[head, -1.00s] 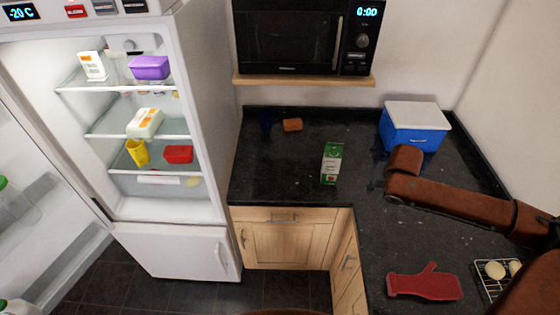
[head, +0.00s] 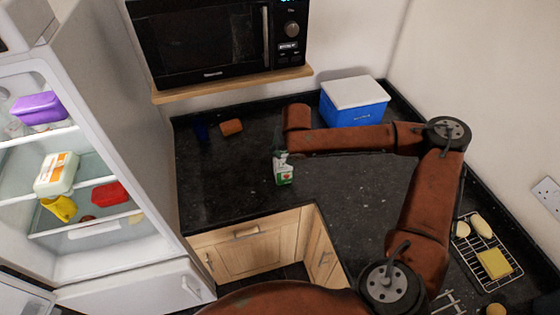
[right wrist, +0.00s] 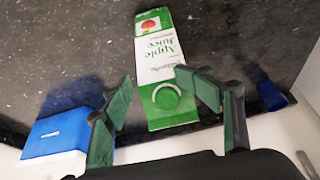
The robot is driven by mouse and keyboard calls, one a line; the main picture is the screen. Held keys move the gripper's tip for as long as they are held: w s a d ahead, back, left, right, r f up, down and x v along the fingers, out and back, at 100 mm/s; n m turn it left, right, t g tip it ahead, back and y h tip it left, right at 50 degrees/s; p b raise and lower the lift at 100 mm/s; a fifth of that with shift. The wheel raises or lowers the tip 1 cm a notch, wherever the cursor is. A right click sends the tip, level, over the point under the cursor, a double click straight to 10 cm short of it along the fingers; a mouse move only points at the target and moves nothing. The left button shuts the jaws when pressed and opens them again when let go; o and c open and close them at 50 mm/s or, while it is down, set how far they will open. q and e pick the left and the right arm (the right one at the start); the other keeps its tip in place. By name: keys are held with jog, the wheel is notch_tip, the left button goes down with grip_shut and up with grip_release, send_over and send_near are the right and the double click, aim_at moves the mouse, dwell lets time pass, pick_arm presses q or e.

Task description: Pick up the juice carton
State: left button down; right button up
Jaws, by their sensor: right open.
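The juice carton (head: 284,174) is green and white and stands on the dark granite counter in the head view. In the right wrist view the carton (right wrist: 158,75), labelled "Apple Juice", shows upside down, its green cap end between the fingers. My right gripper (head: 281,152) is at the top of the carton in the head view and hides part of it. In the right wrist view its green fingers (right wrist: 160,92) are spread to either side of the carton's top. I cannot tell whether they touch it. My left gripper is not in view.
A blue cooler box with a white lid (head: 353,103) stands behind my right arm. A brown block (head: 231,128) and a dark blue cup (head: 201,131) are at the back left. A microwave (head: 215,40) sits on a shelf above. A wire rack (head: 483,262) is at right.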

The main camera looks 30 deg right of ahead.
aim_at(284, 160)
jog(key=o, duration=0.4)
jog(key=x, duration=0.4)
jog(key=shift+s+a+f, duration=0.1)
jog(key=shift+a+f, duration=0.05)
jog(key=shift+f, duration=0.15)
jog(key=shift+o, duration=0.2)
jog(key=shift+x, duration=1)
jog(key=shift+f, duration=0.15)
jog(key=c, duration=1.8)
grip_shut()
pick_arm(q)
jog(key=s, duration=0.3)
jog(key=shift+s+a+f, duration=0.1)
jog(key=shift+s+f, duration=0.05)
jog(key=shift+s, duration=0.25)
